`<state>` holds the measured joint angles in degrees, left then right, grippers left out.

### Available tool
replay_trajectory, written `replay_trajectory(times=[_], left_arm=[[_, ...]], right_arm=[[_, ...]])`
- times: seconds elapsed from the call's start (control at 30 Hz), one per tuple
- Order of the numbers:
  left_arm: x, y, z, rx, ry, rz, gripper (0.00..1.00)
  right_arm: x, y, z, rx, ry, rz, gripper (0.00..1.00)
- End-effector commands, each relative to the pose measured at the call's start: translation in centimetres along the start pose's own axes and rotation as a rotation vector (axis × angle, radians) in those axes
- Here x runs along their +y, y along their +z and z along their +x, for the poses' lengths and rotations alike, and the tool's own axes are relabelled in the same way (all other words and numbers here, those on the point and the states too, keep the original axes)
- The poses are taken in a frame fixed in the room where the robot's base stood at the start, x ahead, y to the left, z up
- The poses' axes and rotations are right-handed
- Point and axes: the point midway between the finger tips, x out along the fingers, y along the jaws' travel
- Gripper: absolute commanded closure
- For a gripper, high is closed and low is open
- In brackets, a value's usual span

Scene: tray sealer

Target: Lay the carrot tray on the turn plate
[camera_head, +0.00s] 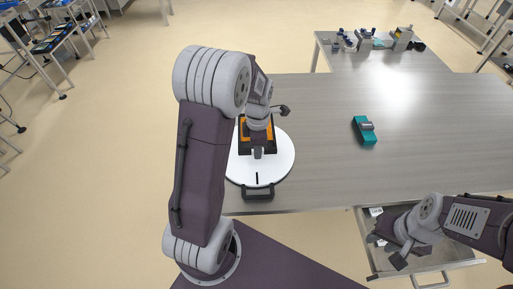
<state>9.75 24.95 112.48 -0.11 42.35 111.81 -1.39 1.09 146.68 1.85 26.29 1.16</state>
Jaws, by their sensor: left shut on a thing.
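The carrot tray (243,147) is a dark tray with orange contents, over the back half of the white turn plate (279,170). My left gripper (258,145) comes down over the tray from above and is shut on it. The wrist and gripper hide the tray's middle, and I cannot tell whether its underside touches the plate. The turn plate is round, with a black mark and a dark handle at its front edge. My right gripper (386,250) is empty, its fingers spread apart, over the drawer at the table's front right.
A teal device (364,131) lies on the grey table (430,125) to the right of the plate. The open metal drawer (440,260) juts out at the front right. Several small items stand on a far table (345,40). The table between plate and teal device is clear.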

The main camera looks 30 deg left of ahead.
Motion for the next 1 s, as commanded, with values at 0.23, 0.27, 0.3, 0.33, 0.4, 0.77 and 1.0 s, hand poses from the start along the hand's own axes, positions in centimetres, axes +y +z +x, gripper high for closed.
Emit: replay_trajectory(times=[0.23, 0.27, 0.3, 0.33, 0.4, 0.77, 1.0], left_arm=[[0.0, 0.0, 2.8, 0.0, 0.001, 0.0, 1.0], [0.0, 0.0, 3.2, 0.0, 0.001, 0.0, 1.0], [0.0, 0.0, 3.7, 0.0, 0.001, 0.0, 1.0], [0.0, 0.0, 4.1, 0.0, 0.001, 0.0, 1.0], [0.0, 0.0, 5.0, 0.0, 0.001, 0.0, 1.0], [0.0, 0.0, 7.1, 0.0, 0.001, 0.0, 1.0], [0.0, 0.0, 7.0, 0.0, 0.001, 0.0, 1.0]], right_arm=[[0.0, 0.3, 2.8, 0.0, 0.0, 0.0, 0.64], [0.1, 0.3, 3.2, 0.0, 0.0, 0.0, 0.64], [0.1, 0.4, 3.7, 0.0, 0.0, 0.0, 0.64], [0.1, 0.4, 4.0, 0.0, 0.0, 0.0, 0.64], [0.1, 0.5, 4.9, 0.0, 0.0, 0.0, 0.64], [0.1, 0.6, 6.1, 0.0, 0.0, 0.0, 0.64], [0.1, 0.6, 6.0, 0.0, 0.0, 0.0, 0.64]])
